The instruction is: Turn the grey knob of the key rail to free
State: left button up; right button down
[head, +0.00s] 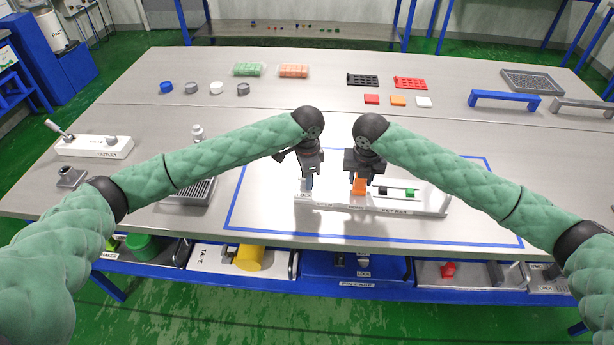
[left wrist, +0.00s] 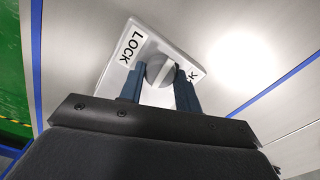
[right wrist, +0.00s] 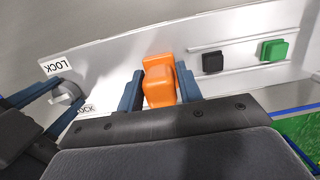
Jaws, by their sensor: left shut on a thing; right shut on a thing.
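The key rail (head: 432,207) is a long pale bar on the work table inside the blue outline. Its grey knob (left wrist: 158,70) is at the rail's left end, between a LOCK label and a second label partly hidden by a finger. My left gripper (head: 307,185) is shut on the knob, a finger on either side; the right wrist view also shows the knob (right wrist: 66,93). My right gripper (head: 358,180) is shut on an orange block (right wrist: 158,82) on the rail, just right of the knob. The knob is mostly hidden in the head view.
A black block (right wrist: 212,62) and a green block (right wrist: 273,50) sit along the rail right of the orange one. A white box with a lever (head: 95,146) stands at the left. The blue-outlined area right of the rail is clear.

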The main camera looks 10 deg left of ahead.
pick_arm(q)
jog(key=shift+m, duration=0.6)
jog(key=o, duration=1)
notch_tip(320, 180, up, 12)
jog(key=shift+r, duration=0.1)
pick_arm(e)
jog(key=c, duration=0.9)
grip_release()
jog(key=shift+o, duration=0.2)
